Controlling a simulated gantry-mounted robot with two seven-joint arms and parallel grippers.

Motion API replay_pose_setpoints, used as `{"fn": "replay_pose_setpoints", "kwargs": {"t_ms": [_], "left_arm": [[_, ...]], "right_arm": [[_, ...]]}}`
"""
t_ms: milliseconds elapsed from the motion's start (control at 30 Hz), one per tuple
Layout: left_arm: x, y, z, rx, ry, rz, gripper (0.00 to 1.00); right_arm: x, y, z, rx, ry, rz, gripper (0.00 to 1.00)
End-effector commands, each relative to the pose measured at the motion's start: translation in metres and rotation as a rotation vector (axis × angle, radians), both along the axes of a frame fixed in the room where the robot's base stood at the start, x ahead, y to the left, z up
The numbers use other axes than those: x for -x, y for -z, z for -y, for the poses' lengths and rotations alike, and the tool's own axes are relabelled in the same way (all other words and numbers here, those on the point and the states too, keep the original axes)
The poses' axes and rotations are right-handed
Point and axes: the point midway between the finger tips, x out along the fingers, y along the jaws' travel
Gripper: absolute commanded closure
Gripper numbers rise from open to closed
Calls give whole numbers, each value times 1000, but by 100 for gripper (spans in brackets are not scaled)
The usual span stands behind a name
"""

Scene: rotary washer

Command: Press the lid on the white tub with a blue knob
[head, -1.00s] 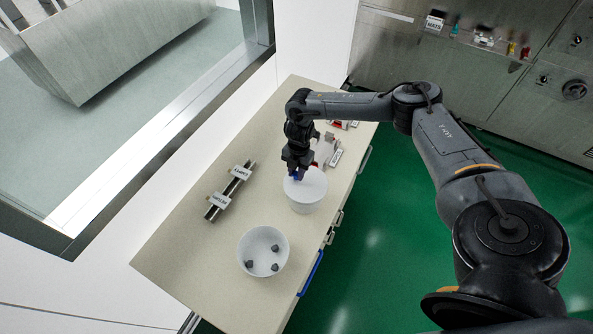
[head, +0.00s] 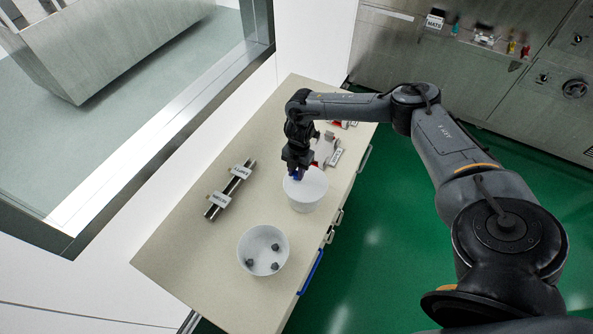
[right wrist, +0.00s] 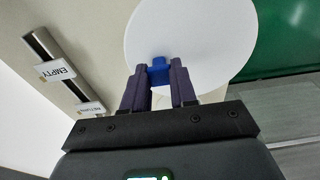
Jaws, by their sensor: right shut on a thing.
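A white tub (head: 306,202) stands on the bench, with a white lid (head: 315,182) on its top. I cannot tell whether the lid is fully seated on the rim. My left gripper is not in view.
An open white tub (head: 253,240) with several dark grey pieces stands nearer on the bench (head: 190,250). A metal rail (head: 231,190) with labels lies to the left. Red and metal items (head: 328,148) lie behind the lidded tub. The bench's right edge borders green floor.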

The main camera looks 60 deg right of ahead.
Motion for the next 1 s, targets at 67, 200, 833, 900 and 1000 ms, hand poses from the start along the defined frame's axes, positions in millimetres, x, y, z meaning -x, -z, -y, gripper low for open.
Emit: {"fn": "replay_pose_setpoints", "kwargs": {"t_ms": [67, 200, 833, 900, 1000], "left_arm": [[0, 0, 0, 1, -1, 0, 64], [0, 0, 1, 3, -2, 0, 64], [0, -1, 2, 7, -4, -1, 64], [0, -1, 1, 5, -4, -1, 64], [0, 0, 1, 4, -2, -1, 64]], "right_arm": [[0, 0, 0, 0, 0, 0, 100], [0, 0, 0, 0, 0, 0, 100], [0, 4, 0, 0, 0, 0, 100], [0, 4, 0, 0, 0, 0, 100], [0, 4, 0, 0, 0, 0, 64]]}}
